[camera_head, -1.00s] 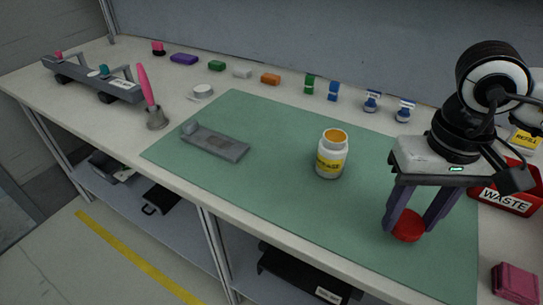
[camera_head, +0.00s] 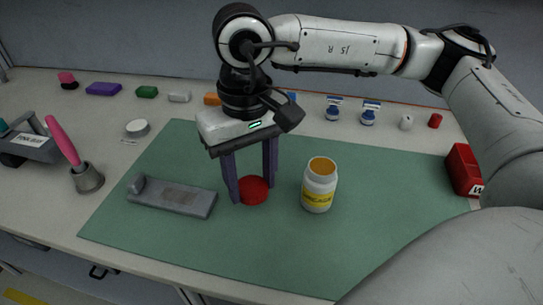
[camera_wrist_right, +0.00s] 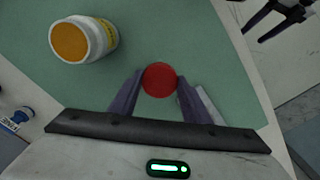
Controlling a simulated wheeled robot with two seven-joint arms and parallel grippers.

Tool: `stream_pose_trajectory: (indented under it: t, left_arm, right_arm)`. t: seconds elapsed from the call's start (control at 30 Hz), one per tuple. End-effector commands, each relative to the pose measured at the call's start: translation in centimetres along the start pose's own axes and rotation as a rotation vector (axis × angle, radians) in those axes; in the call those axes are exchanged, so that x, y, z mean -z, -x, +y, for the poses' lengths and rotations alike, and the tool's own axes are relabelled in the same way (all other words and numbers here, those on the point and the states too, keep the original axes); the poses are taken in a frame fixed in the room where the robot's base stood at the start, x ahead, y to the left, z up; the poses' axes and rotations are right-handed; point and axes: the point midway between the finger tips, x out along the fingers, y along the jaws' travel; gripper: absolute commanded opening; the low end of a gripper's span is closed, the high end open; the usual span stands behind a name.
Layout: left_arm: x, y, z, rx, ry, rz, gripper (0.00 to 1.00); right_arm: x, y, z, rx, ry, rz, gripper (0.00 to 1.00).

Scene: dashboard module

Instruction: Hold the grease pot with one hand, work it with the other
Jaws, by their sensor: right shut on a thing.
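The white grease pot (camera_head: 318,190) with a yellow label stands upright and uncapped on the green mat (camera_head: 400,200), orange grease showing in its mouth. It also shows in the wrist view (camera_wrist_right: 84,40). My right gripper (camera_head: 253,189) is shut on a round red lid (camera_head: 255,193), left of the pot and apart from it. The lid sits between the fingertips in the wrist view (camera_wrist_right: 159,79). I cannot tell its exact height over the mat. My left gripper (camera_wrist_right: 279,20) shows only at the wrist view's top right corner, fingers apart and empty.
A grey tray-like plate (camera_head: 172,196) lies on the mat close left of my right gripper. A pink-handled brush stands in a grey cup (camera_head: 88,178). A red waste bin (camera_head: 462,170) is at right. Small coloured blocks line the back. The mat's front is clear.

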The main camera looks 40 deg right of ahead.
Motion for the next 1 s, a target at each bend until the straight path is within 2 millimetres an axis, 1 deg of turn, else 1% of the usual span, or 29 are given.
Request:
stream_pose_trajectory:
  t: [0.07, 0.13, 0.3, 0.4, 0.5, 0.6, 0.67, 0.77, 1.0]
  left_arm:
    - [-0.1, -0.7, -0.1, 0.0, 0.0, 0.011, 0.67]
    - [-0.7, -1.1, -0.1, -0.001, 0.003, 0.008, 0.67]
    - [-3.8, -1.5, 0.2, -0.008, 0.015, -0.033, 0.67]
    - [-4.8, -1.8, 0.2, -0.011, 0.015, -0.043, 0.67]
    - [-4.8, -2.0, 0.1, -0.012, 0.012, -0.036, 0.67]
    - [-4.3, -2.1, 0.0, -0.013, 0.01, -0.024, 0.67]
    - [-4.1, -2.1, 0.0, -0.013, 0.01, -0.019, 0.67]
    - [-4.2, -2.3, -0.1, -0.013, 0.009, -0.019, 0.67]
    - [-4.7, -2.7, -0.1, -0.013, 0.009, -0.022, 0.67]
  right_arm:
    - [-0.2, 0.3, 0.1, 0.002, -0.117, 0.001, 0.16]
    - [-0.4, 1.0, 0.2, 0.004, -0.252, 0.001, 0.16]
    - [-1.2, 2.9, 0.7, 0.005, -0.61, -0.001, 0.16]
    - [-1.8, 3.8, 1.0, 0.004, -0.796, -0.001, 0.16]
    - [-2.3, 4.7, 1.3, 0.003, -0.945, -0.001, 0.16]
    - [-2.7, 5.2, 1.5, 0.002, -1.049, -0.001, 0.16]
    - [-2.8, 5.5, 1.6, 0.001, -1.089, 0.0, 0.16]
    - [-3.0, 5.0, 1.7, -0.002, -1.125, -0.001, 0.16]
    - [-3.0, 0.7, 1.8, -0.004, -1.133, -0.002, 0.16]
